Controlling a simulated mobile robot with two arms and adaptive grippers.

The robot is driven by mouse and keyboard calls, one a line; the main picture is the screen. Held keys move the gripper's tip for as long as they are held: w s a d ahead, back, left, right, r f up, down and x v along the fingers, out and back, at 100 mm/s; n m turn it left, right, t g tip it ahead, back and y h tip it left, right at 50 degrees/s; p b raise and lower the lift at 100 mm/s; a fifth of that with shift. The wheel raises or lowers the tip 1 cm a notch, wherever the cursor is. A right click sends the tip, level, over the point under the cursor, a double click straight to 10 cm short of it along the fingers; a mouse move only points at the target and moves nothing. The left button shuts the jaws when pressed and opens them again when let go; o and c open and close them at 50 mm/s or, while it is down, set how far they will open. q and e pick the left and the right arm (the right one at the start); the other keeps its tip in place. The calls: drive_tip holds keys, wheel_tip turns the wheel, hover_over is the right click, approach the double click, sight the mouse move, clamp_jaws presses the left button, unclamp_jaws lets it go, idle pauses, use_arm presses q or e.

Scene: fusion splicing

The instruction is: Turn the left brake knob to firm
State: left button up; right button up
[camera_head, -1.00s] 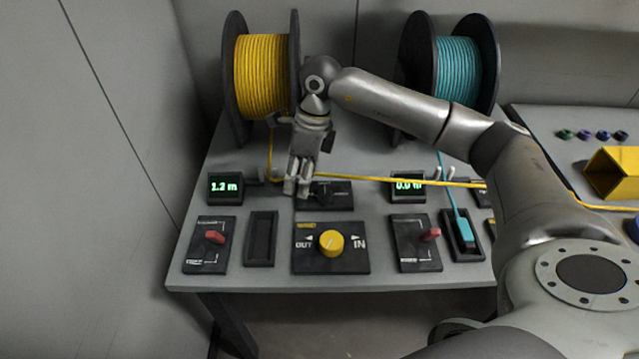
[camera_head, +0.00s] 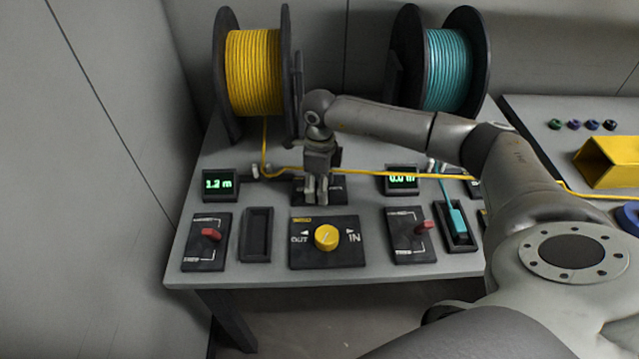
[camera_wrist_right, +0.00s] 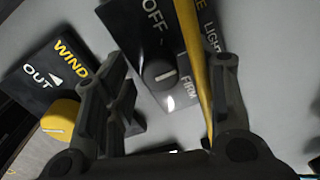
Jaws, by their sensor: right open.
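The left brake knob (camera_wrist_right: 158,73) is a small dark round knob with a white pointer mark, on a black panel (camera_wrist_right: 140,22) lettered OFF, LIGHT and FIRM. Its pointer faces the right of the wrist picture; I cannot tell which label it marks. In the head view this panel (camera_head: 338,189) lies behind the yellow winding knob, and my gripper hides its knob. My right gripper (camera_head: 316,198) points down over the panel. In the wrist view it is open (camera_wrist_right: 165,100), with the knob showing between its fingers. My left gripper is not in view.
A yellow strand (camera_head: 400,175) runs from the yellow spool (camera_head: 254,72) across the panel, close to the right finger in the wrist view. The yellow winding knob (camera_head: 327,237) is in front. Red levers (camera_head: 211,234) stand at both sides. A teal spool (camera_head: 449,70) is behind.

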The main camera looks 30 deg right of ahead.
drive_tip(key=shift+f, duration=0.1)
drive_tip(key=c, duration=1.1)
drive_tip(key=shift+o, duration=0.2)
drive_tip(key=shift+m, duration=0.3)
drive_tip(key=m, duration=0.5)
drive_tip(key=shift+b, duration=0.3)
drive_tip(key=m, duration=0.6)
drive_tip(key=shift+w, duration=0.1)
drive_tip(key=shift+m, duration=0.3)
drive_tip(key=o, duration=1.1)
drive_tip(key=shift+c, duration=0.2)
